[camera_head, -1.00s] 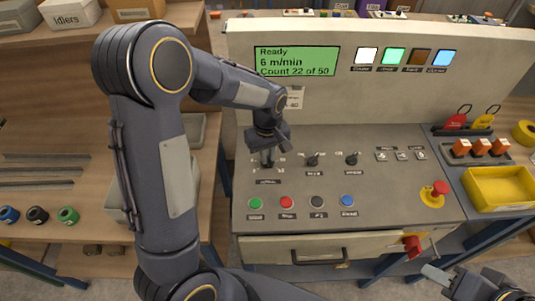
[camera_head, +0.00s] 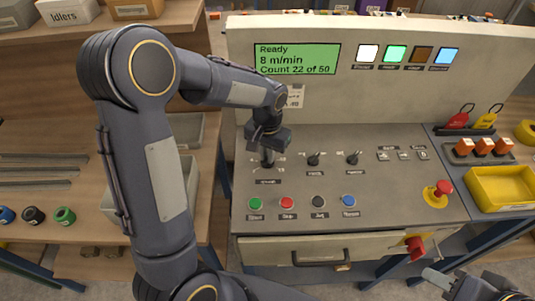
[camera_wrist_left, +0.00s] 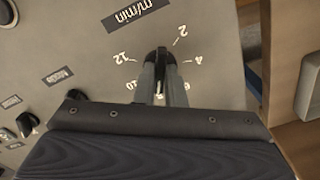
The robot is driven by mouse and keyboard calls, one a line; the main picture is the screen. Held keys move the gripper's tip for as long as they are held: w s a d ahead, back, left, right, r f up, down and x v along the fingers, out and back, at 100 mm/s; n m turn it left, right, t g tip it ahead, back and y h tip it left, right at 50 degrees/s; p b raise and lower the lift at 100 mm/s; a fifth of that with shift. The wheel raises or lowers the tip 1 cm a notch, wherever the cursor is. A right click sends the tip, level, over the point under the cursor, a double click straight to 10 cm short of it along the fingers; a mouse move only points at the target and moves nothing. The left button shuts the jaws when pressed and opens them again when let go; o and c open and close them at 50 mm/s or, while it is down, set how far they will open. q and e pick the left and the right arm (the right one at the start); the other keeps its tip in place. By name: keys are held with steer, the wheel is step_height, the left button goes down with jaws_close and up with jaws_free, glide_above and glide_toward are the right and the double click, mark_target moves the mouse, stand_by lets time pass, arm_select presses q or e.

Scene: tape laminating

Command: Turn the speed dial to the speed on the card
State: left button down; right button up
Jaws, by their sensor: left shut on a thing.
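The speed dial (camera_wrist_left: 160,55) is a dark knob on the sloping grey panel, ringed by white numbers including 2, 4, 10 and 12, beside an "m/min" label (camera_wrist_left: 129,15). My left gripper (camera_wrist_left: 160,88) is shut on the dial, its two fingers on either side; it also shows in the head view (camera_head: 267,150). The green display (camera_head: 297,59) reads "Ready, 8 m/min, Count 22 of 50". A small pale card (camera_head: 296,96) sits below the display, partly behind my left arm, its text too small to read. My right gripper (camera_head: 446,284) is at the bottom right, away from the panel.
Two other black knobs (camera_head: 314,160) (camera_head: 352,159) stand right of the dial. Coloured push buttons, including a green one (camera_head: 255,203), line the panel front. A red stop button (camera_head: 443,188) and a yellow tray (camera_head: 500,187) are at the right.

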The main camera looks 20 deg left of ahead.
arm_select(q)
steer(key=m, duration=0.4)
steer(key=shift+m, duration=0.3)
steer(key=m, duration=0.4)
steer(key=shift+m, duration=0.3)
steer(key=c, duration=1.5)
jaws_free()
steer(key=shift+r, duration=0.1)
step_height(320, 180, up, 7)
steer(key=shift+r, duration=0.35)
